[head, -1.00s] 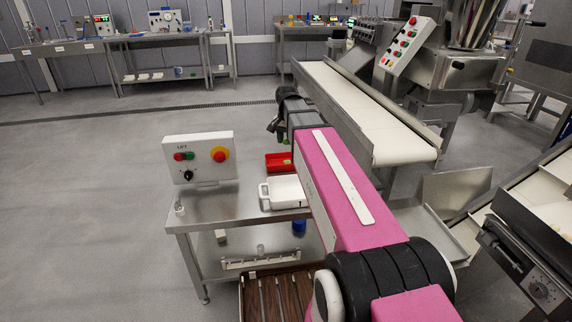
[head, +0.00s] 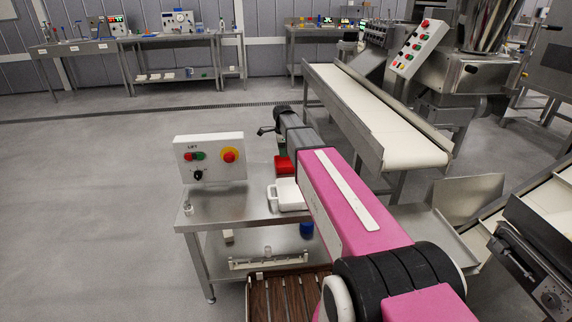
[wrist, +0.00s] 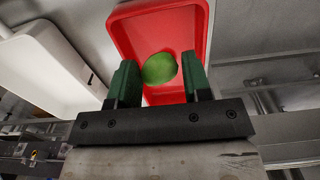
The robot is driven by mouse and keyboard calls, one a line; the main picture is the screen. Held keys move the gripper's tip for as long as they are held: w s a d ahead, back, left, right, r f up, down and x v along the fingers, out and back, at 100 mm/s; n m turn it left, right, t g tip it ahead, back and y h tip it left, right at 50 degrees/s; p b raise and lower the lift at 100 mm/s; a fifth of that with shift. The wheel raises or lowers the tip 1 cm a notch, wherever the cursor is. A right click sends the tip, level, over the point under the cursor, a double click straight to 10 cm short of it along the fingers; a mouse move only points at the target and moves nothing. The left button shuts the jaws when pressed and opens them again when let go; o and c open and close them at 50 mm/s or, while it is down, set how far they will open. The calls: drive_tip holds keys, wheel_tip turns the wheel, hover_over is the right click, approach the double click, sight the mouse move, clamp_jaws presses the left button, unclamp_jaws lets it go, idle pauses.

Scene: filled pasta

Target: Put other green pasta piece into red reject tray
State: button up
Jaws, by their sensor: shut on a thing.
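My gripper (wrist: 160,82) is shut on a green pasta piece (wrist: 160,69), which shows between the two dark green fingers. The red reject tray (wrist: 138,28) lies behind the piece in the wrist view, and the piece is seen against its inside. How high the piece is above the tray floor I cannot tell. In the head view the red tray (head: 282,166) stands on the steel table, partly hidden by my arm. My gripper (head: 266,131) shows small there above and beyond the tray, and the piece is hidden.
A white tray (head: 289,196) stands beside the red one, on the near side; it also shows in the wrist view (wrist: 40,65). A control box (head: 210,160) with buttons stands on the table (head: 235,207) to the left. A conveyor (head: 375,120) runs at the right.

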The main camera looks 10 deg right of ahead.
drive_tip(key=shift+f, duration=3.3)
drive_tip(key=shift+f, duration=0.1)
drive_tip(key=o, duration=0.9)
wheel_tip(320, 180, up, 12)
drive_tip(key=shift+r, duration=0.15)
